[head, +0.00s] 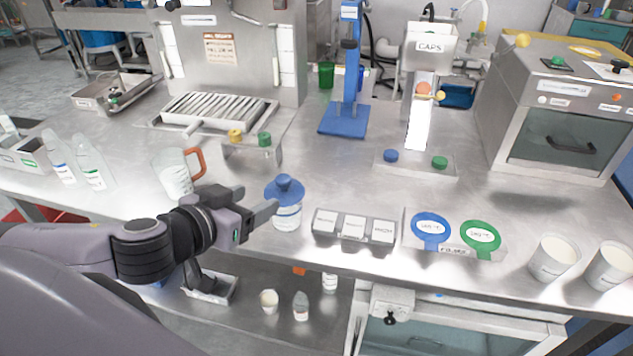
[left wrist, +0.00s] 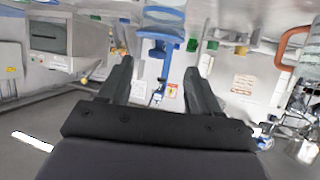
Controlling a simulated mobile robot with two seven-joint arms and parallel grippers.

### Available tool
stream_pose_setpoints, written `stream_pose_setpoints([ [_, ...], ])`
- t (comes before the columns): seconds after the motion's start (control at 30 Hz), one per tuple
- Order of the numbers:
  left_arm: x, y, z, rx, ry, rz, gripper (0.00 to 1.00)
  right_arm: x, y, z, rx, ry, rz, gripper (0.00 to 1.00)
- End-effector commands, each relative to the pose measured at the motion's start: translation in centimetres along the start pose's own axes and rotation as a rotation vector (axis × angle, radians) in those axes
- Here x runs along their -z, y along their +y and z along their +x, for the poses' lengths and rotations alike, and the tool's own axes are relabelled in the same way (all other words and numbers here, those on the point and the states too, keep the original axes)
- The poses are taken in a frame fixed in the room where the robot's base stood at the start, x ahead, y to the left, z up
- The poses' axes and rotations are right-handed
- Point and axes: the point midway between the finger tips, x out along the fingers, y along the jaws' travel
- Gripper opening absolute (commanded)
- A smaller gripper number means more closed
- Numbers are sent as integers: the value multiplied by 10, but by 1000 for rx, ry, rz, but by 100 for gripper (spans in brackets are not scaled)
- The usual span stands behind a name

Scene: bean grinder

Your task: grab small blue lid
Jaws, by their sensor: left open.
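A blue lid with a round knob (head: 284,186) sits on a small clear jar (head: 287,216) near the table's front edge. A smaller blue cap (head: 390,156) sits on the metal base of the caps station, further back. My left gripper (head: 258,203) is open and empty, just left of the jar's lid, at about its height. In the left wrist view, turned upside down, the open fingers (left wrist: 158,66) point towards a blue lid and jar (left wrist: 163,20) at the top edge. The lid does not appear to be between the fingers. My right gripper is out of view.
A clear jug with an orange handle (head: 174,174) stands left of my gripper. White cups (head: 553,259) stand far right.

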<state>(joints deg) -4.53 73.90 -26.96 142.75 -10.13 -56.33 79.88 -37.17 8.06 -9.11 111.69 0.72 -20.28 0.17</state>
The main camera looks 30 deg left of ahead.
Motion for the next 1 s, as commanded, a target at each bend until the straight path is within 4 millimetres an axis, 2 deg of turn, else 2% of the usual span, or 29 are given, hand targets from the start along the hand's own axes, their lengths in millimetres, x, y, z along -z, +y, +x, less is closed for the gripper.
stream_pose_setpoints([
  [0.17,5,-3,-3,12,12,-6,63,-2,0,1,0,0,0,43],
  [0.5,4,-4,14,14,15,-9,63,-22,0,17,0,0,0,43],
  [0.73,7,-4,20,13,13,-9,63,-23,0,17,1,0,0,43],
  [1.0,8,-7,53,12,15,-10,63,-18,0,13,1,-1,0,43],
])
